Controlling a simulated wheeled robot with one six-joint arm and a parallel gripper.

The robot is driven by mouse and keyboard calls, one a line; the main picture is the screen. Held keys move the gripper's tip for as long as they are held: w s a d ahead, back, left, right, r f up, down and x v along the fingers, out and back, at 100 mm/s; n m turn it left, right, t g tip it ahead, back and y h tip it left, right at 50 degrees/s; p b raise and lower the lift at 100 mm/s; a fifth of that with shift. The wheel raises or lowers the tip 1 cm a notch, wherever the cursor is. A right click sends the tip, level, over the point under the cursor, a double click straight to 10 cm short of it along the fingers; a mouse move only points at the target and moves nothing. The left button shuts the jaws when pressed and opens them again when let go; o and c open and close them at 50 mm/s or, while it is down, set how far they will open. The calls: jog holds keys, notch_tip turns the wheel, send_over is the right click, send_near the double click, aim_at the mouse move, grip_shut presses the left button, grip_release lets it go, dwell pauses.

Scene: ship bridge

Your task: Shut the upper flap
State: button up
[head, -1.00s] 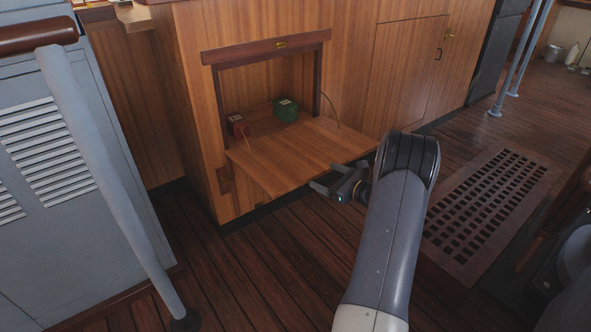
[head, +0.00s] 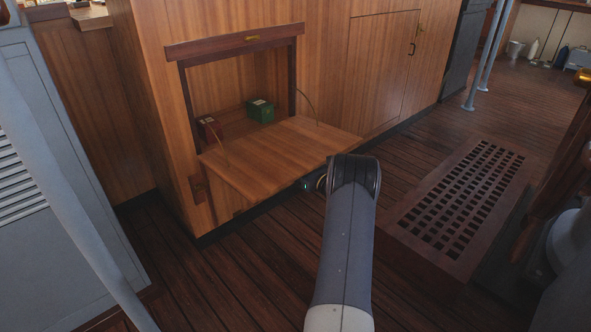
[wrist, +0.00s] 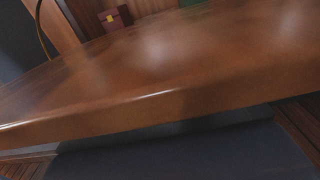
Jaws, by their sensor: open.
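The upper flap (head: 285,155) is a wooden board folded down to about level, in front of an open compartment in the wooden cabinet. Cords run from its sides up to the frame. My gripper (head: 308,184) is at the flap's outer edge, near its right part. It is open and empty; its fingers are mostly hidden by the flap and my arm. In the wrist view the flap (wrist: 150,70) crosses close to the camera, its rounded edge towards me. I cannot tell whether gripper and flap touch.
A green box (head: 260,110) and a red box (head: 208,128) stand inside the compartment. A grey cabinet (head: 30,240) with a pole stands at left. A floor grating (head: 460,205) lies at right. Bare plank floor (head: 235,285) lies in front.

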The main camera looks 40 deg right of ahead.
jog(key=shift+w, duration=0.9)
jog(key=shift+c, duration=0.2)
jog(key=c, duration=1)
jog(key=shift+r, duration=0.1)
jog(key=shift+c, duration=0.3)
